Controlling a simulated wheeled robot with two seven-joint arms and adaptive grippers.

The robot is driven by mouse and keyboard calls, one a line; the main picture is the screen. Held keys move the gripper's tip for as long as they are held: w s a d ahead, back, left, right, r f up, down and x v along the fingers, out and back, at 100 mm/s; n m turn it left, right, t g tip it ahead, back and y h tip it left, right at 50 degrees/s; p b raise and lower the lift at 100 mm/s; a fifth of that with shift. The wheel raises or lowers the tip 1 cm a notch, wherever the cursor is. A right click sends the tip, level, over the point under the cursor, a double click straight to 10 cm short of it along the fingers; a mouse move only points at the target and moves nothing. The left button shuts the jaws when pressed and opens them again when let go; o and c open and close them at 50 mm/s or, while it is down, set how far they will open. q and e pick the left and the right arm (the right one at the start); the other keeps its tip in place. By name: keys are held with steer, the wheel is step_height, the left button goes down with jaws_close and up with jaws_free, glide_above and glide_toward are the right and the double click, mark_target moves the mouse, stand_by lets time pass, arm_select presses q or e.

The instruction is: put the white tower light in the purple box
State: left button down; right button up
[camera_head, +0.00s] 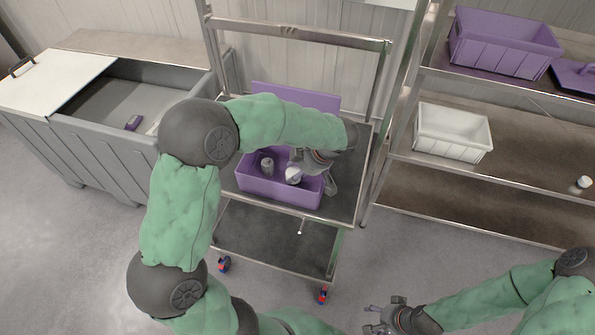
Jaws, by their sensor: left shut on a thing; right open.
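The purple box (262,190) stands open on the top shelf of a metal trolley, with its purple lid raised at the back. My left gripper (300,168) reaches over the box's right part and is shut on the white tower light (293,176). The light is within the box's outline; I cannot tell whether it touches the floor of the box. My gripper hides part of it. A grey cylinder (267,166) stands inside the box, left of the light. My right gripper (372,318) is open and empty, low in front of the trolley.
The trolley's upper shelf (345,200) has bare room right of the box. A grey bin (95,150) with a half-open white lid stands left. A rack at right holds a purple crate (500,55), a white crate (450,145) and a small white item (584,182).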

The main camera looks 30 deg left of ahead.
arm_select(q)
steer(key=c, duration=0.8)
jaws_free()
steer(key=shift+c, duration=0.2)
steer(key=shift+d+r, duration=0.1)
steer(key=shift+r, duration=0.15)
steer(key=p+v, duration=0.2)
steer(key=v, duration=0.9)
steer(key=shift+d+r+p, duration=0.2)
steer(key=shift+p, duration=0.1)
